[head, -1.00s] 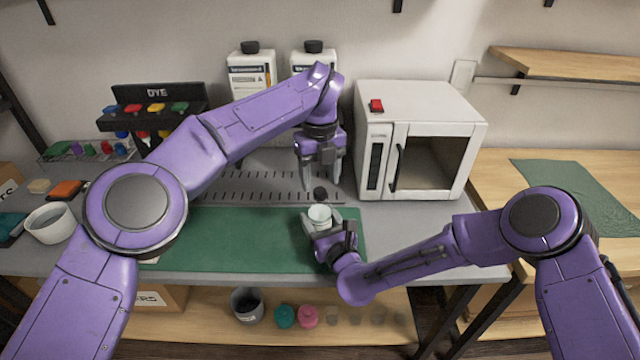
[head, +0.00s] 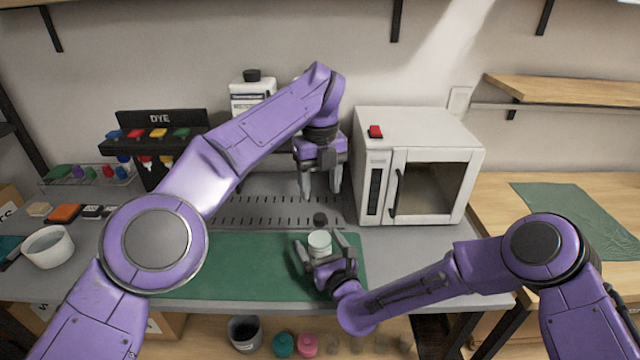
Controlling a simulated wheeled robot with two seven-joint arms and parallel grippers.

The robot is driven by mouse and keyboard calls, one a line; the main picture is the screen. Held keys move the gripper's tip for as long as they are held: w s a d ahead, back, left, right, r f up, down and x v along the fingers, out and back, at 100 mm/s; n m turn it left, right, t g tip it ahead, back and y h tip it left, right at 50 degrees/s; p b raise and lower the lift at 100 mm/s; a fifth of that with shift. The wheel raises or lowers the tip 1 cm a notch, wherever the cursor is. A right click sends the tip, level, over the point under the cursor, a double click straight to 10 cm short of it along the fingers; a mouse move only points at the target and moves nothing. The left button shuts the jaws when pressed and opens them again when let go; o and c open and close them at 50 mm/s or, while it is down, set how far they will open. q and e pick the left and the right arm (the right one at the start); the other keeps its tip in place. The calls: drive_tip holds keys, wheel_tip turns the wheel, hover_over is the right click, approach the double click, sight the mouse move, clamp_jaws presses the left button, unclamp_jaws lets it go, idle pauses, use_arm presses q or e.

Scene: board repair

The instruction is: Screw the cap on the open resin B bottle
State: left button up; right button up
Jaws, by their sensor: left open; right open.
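A small black cap (head: 320,219) shows just behind a small white round container (head: 320,241) at the green mat's back edge. I cannot tell whether the cap rests on the table or on something. My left gripper (head: 320,194) points down above the cap, open and empty. My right gripper (head: 328,252) is open, with its fingers spread either side of the white container. A white labelled bottle (head: 251,98) with a black cap stands at the back. A second bottle is almost wholly hidden behind my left arm; its top is not visible. No open bottle can be identified.
A white oven-like box (head: 425,125) with a red button stands right of my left gripper. A slotted metal plate (head: 250,210) lies behind the green mat (head: 230,265). A dye rack (head: 155,140) and a white tub (head: 47,246) stand left. The mat's left part is clear.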

use_arm(q)
drive_tip(key=shift+f+b, duration=0.85)
use_arm(e)
drive_tip(key=v, duration=0.9)
drive_tip(key=shift+s, duration=0.1)
use_arm(q)
drive_tip(key=shift+f, duration=0.1)
use_arm(e)
drive_tip(key=shift+s+d, duration=0.3)
drive_tip(key=shift+s, duration=0.3)
